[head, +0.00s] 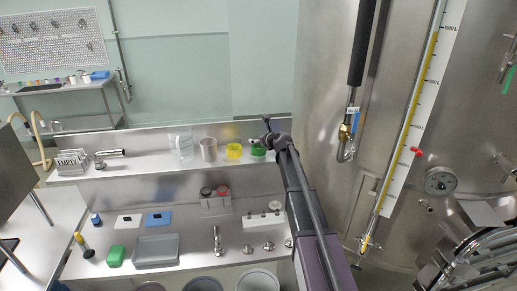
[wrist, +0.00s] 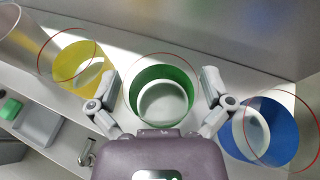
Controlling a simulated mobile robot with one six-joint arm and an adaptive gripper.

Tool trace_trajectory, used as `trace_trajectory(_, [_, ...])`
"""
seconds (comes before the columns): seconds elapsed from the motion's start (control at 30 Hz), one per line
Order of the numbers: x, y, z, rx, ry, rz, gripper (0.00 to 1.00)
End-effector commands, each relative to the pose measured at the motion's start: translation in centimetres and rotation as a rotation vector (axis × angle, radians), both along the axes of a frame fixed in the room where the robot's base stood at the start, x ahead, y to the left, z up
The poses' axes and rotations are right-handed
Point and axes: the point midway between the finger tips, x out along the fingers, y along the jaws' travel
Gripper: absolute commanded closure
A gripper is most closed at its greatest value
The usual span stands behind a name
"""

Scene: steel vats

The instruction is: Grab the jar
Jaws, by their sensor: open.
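A clear jar with green contents (wrist: 163,75) is between the two spread fingers of my gripper (wrist: 161,92) in the wrist view. The fingers stand at its left and right, and I cannot tell whether they touch it. In the head view the green jar (head: 258,151) is on the upper steel shelf, partly hidden by my gripper (head: 271,138). A yellow jar (wrist: 72,68) is to its left and a blue jar (wrist: 262,130) to its right in the wrist view. The yellow jar (head: 234,151) also shows in the head view; the blue one is hidden there.
A pinkish jar (head: 209,149) and a clear beaker (head: 181,143) stand farther left on the shelf (head: 140,165). A large steel vat (head: 330,80) rises at the right. The lower bench holds a grey tray (head: 156,250), a green block (head: 116,255) and a metal tap (head: 218,240).

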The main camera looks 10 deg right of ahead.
Motion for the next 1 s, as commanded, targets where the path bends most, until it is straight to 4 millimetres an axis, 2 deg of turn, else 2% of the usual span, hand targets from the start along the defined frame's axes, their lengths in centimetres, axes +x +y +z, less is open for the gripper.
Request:
trace_trajectory(0.2, [0.0,-0.02,-0.01,0.0,0.0,0.0,0.0])
trace_trajectory(0.23, [0.0,-0.02,-0.01,0.0,0.0,0.0,0.03])
trace_trajectory(0.43, [0.0,-0.02,-0.01,0.0,0.0,0.0,0.61])
trace_trajectory(0.77, [0.0,-0.03,0.09,0.0,0.0,0.0,0.62])
trace_trajectory(1.0, [-0.01,-0.05,0.91,0.0,0.0,0.0,0.62])
